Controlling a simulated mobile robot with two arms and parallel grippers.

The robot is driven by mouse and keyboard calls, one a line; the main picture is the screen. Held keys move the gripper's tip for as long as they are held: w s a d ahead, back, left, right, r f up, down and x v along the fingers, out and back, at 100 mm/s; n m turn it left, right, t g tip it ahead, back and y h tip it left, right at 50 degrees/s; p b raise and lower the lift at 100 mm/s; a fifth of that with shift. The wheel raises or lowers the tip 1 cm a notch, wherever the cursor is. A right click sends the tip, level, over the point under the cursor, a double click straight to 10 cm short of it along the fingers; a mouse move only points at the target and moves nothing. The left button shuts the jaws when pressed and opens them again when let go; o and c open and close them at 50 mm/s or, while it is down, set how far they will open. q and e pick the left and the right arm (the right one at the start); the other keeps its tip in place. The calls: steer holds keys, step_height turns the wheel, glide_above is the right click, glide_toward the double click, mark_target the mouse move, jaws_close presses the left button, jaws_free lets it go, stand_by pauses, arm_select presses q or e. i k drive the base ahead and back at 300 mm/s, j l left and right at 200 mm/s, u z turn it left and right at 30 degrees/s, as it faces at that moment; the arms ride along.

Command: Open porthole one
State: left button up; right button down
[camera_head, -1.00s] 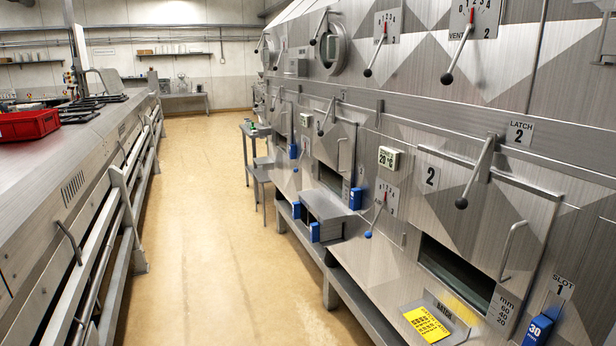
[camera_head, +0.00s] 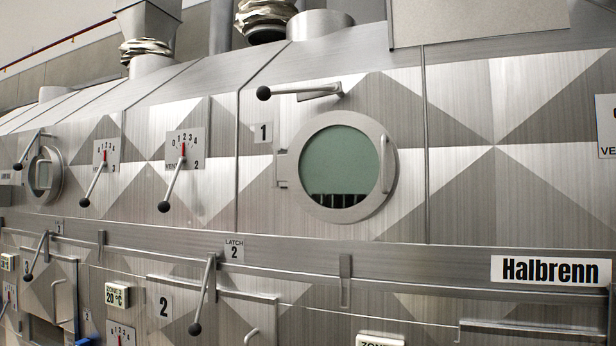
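Porthole one (camera_head: 342,166) is a round, greenish glass window in a metal ring on the hood's upper panel. It is closed, with hinges on its left and a curved handle (camera_head: 384,165) on its right. Dark upright shapes show through the lower glass. A plate marked 1 (camera_head: 263,132) is at its upper left. Above it is a lever (camera_head: 300,91) with a black ball at its left end, lying nearly level. Neither of my grippers is in view.
Two vent levers with dial plates (camera_head: 185,150) and a smaller porthole (camera_head: 44,175) are to the left. Latch 2's lever (camera_head: 204,295) hangs below. A ledge runs under the porthole, with a Halbrenn sign (camera_head: 551,270) at the right.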

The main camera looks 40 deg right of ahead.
mark_target(340, 167)
steer(key=z, duration=1.45)
